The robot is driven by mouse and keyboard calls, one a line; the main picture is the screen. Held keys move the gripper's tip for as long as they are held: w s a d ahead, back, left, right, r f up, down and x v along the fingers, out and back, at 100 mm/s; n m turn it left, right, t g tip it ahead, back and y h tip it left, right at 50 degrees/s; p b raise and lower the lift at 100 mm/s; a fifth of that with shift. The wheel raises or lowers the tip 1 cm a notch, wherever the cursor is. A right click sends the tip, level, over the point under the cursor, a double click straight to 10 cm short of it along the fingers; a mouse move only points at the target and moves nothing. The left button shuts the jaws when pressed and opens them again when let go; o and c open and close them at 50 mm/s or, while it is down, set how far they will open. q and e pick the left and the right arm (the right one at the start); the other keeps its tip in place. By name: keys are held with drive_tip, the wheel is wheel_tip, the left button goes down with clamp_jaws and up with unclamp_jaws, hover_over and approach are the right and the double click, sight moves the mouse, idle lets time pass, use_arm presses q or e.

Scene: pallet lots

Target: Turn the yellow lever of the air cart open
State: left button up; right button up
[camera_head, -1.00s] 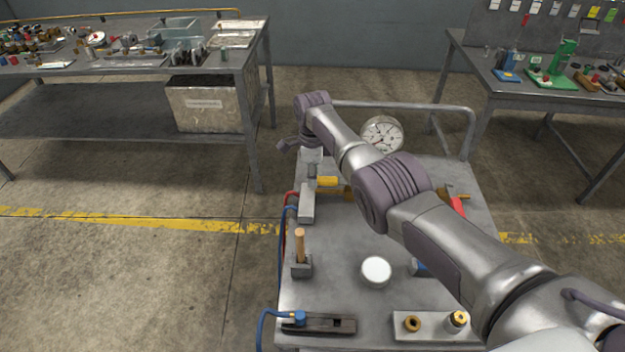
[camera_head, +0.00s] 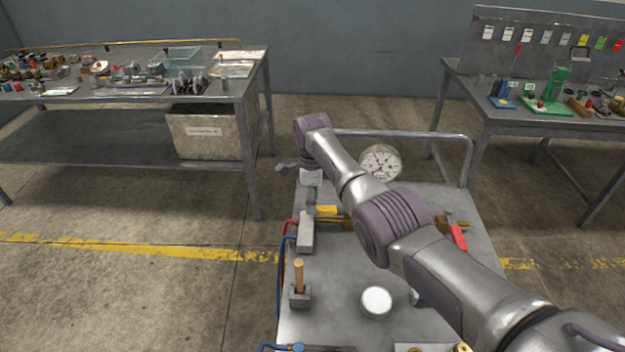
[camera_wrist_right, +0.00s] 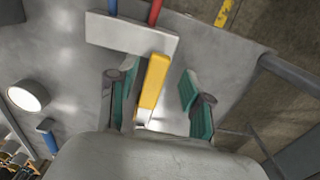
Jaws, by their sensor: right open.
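The yellow lever (camera_head: 326,210) is on the left part of the grey cart top (camera_head: 340,262), just right of a grey block (camera_head: 305,232). In the right wrist view the yellow lever (camera_wrist_right: 153,80) lies between the two green-padded fingers of my right gripper (camera_wrist_right: 157,88), nearer the left finger. A gap shows between the lever and the right finger; contact on the left side is unclear. My right gripper (camera_head: 310,192) is open and points down at the cart; its fingertips are hard to make out in the head view. My left gripper is out of view.
A pressure gauge (camera_head: 380,162) and a rail stand at the cart's back. A red lever (camera_head: 458,237), a white round cap (camera_head: 377,301) and a wooden-handled piece (camera_head: 299,277) are on the cart. Hoses run along its left edge. Benches stand behind left and right.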

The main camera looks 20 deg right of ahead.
wheel_tip(320, 180, up, 10)
idle(0.3)
idle(0.3)
